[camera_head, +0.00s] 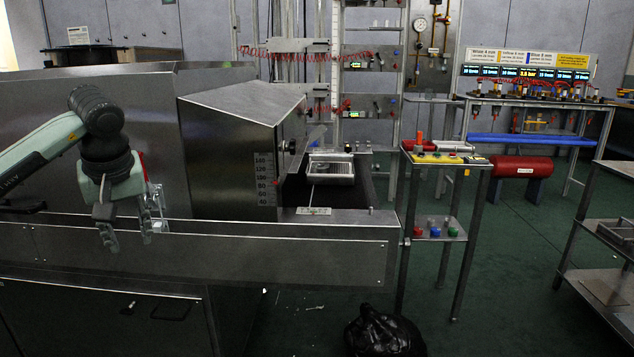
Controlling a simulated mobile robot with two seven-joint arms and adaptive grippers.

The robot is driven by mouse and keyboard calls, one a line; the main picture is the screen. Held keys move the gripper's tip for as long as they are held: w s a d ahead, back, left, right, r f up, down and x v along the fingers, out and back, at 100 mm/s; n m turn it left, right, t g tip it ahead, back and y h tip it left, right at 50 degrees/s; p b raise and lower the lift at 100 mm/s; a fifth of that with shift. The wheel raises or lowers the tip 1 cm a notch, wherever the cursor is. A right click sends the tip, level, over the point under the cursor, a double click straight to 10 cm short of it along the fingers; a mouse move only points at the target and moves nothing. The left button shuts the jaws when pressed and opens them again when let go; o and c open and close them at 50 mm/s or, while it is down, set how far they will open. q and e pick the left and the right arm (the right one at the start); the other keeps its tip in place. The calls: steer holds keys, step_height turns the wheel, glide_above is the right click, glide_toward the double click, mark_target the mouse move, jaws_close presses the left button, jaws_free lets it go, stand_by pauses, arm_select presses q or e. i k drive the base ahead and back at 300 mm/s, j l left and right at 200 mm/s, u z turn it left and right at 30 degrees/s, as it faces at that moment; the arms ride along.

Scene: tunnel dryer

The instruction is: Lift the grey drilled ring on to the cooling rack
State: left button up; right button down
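My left gripper (130,232) hangs at the left in front of the steel dryer housing (225,150), its fingers apart and pointing down. Nothing shows between the fingers. It is well to the left of the dryer's mouth. A shallow metal tray (331,170) sits on the dark belt (378,187) just right of the dryer's end. I cannot make out a grey drilled ring anywhere; the tray's contents are too small to tell. A steel shelf unit (600,285) stands at the right edge, partly cut off; I cannot tell whether it is the cooling rack. My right gripper is not in view.
A long steel side rail (330,247) runs along the dryer's front. A narrow stand (455,235) holds coloured knobs and a yellow panel. A black bag (385,333) lies on the floor. A red cylinder (520,166) sits behind. Green floor (505,290) is clear between stand and shelves.

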mark_target(318, 168)
steer(key=i+l+z, duration=0.3)
steer(key=l+z, duration=0.15)
steer(key=i+l+z, duration=0.55)
steer(key=i+z, duration=0.3)
steer(key=i+u, duration=0.25)
steer(key=i, duration=0.15)
steer(key=i+l+u, duration=0.25)
steer(key=i, duration=0.15)
steer(key=i+l+u, duration=0.25)
steer(key=i, duration=0.15)
steer(key=i+j+u, duration=0.1)
steer(key=u, duration=0.35)
steer(key=i+u, duration=0.55)
steer(key=u, duration=0.3)
